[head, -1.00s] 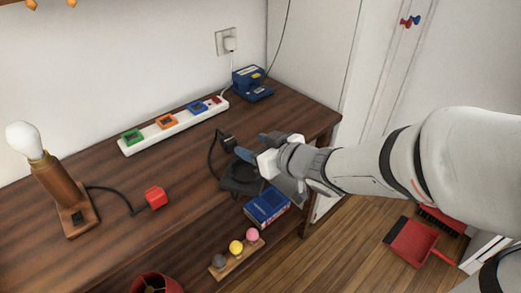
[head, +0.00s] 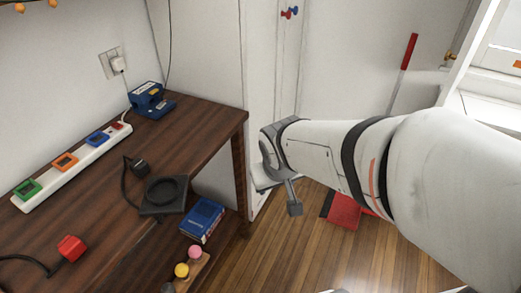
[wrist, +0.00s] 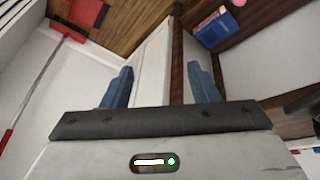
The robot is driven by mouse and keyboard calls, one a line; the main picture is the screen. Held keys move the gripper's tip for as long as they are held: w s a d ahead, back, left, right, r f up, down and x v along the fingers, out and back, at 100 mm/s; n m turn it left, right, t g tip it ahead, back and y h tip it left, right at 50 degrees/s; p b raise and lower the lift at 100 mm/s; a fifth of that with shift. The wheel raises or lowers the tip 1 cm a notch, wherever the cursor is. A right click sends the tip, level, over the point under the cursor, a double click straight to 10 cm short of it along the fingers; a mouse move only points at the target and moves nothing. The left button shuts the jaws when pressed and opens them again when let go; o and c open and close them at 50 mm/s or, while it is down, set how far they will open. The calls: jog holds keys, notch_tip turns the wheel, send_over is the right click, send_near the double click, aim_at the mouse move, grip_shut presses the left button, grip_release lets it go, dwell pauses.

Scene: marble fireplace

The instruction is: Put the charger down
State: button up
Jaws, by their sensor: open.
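The charger is a flat black pad (head: 164,194) with a round recess, and it lies on the dark wooden desk near its front edge. Its black cable loops left to a black plug (head: 137,166) resting on the desk. My gripper is right of the desk, apart from the charger, in the head view; its fingers are mostly hidden there. In the wrist view my gripper (wrist: 160,78) has its two blue fingers spread, with nothing between them. The charger is not clear in the wrist view.
A white power strip (head: 70,163) with coloured sockets and a blue device (head: 150,101) are behind. A red plug (head: 71,249) lies at left. A red dustpan (head: 344,211) is on the floor.

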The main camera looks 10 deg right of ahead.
jog(key=s+g+y, duration=0.1)
jog(key=s+g, duration=0.2)
jog(key=s, duration=0.3)
jog(key=shift+s+m, duration=0.15)
jog(key=shift+m, duration=0.25)
